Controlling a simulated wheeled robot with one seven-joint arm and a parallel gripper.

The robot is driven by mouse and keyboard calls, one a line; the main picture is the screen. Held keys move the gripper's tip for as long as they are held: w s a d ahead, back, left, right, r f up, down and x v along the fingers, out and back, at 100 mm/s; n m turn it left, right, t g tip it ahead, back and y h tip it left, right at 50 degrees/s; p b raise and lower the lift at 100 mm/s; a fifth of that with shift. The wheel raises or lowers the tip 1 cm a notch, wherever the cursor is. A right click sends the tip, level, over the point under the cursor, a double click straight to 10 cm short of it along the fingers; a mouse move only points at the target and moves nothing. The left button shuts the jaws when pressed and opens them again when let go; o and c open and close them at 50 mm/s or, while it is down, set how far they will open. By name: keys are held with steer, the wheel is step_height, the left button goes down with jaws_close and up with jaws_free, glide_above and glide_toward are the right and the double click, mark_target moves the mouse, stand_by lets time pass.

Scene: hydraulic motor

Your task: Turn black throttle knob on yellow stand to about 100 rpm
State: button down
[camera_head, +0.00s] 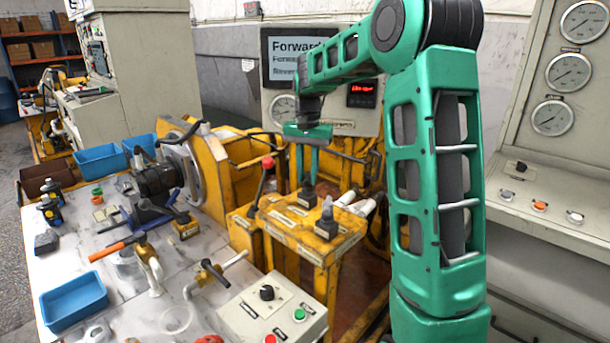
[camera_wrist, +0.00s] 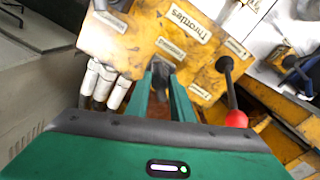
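The yellow stand (camera_head: 298,232) carries two throttle knobs on its top plate. The black throttle knob (camera_head: 307,194) is at the back, under my fingertips; the other knob (camera_head: 326,225), with a greyer top, is nearer the front. My gripper (camera_head: 306,177) points down with its green fingers apart. In the wrist view the yellow stand (camera_wrist: 210,45) shows a "Throttles" label, and a dark knob (camera_wrist: 161,70) appears between the open fingertips (camera_wrist: 162,78), partly hidden. I cannot tell whether the fingers touch it. A red digital display (camera_head: 361,94) is lit; its number is unreadable.
A red-tipped lever (camera_head: 267,163) rises left of the knobs. White pipes (camera_head: 362,207) lie close on the right. A control box (camera_head: 270,312) with buttons stands in front. A bench (camera_head: 110,262) with blue bins and tools is at left, a gauge panel (camera_head: 555,190) at right.

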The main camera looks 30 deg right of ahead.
mark_target(306, 175)
steer(key=shift+w+m, duration=0.1)
steer(key=shift+m, duration=0.2)
steer(key=m, duration=0.5)
steer(key=shift+a, duration=0.1)
steer(key=m, duration=0.6)
steer(key=shift+w+r, duration=0.15)
steer(key=shift+w, duration=0.05)
steer(key=shift+m, duration=0.3)
steer(key=c, duration=1.6)
jaws_free()
steer(key=shift+c, duration=0.2)
steer(key=shift+o, duration=0.5)
steer(key=shift+s, duration=0.1)
step_height(306, 175, up, 11)
steer(key=shift+f, duration=0.2)
